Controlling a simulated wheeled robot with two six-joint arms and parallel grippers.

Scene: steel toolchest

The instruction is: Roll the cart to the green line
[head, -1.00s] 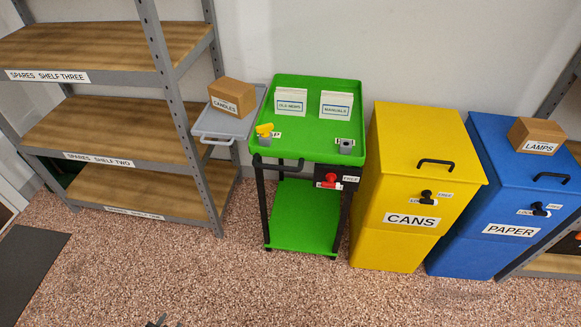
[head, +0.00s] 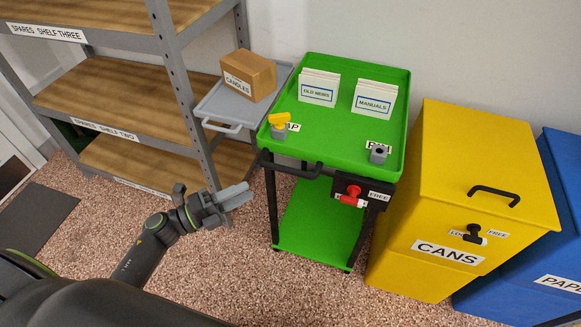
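The green cart (head: 326,214) stands upright against the wall, with a tray top and a lower shelf. Its black handle (head: 290,169) sticks out at the front left. A red lever (head: 351,195) sits on a dark panel at the front right, beside a FREE label; another label is partly covered by the lever. My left gripper (head: 247,194) is in front of the cart, left of its front leg and lower in the picture than the handle, apparently empty. Its finger gap is too unclear to read. My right gripper is not in view. No green line shows.
The cart carries card stacks (head: 319,88), a yellow-topped piece (head: 279,125) and a grey block (head: 379,152). Left are a grey side tray (head: 215,105) with a box (head: 248,75) and a shelf rack (head: 110,98). The yellow bin (head: 470,200) stands close right. Front floor is clear.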

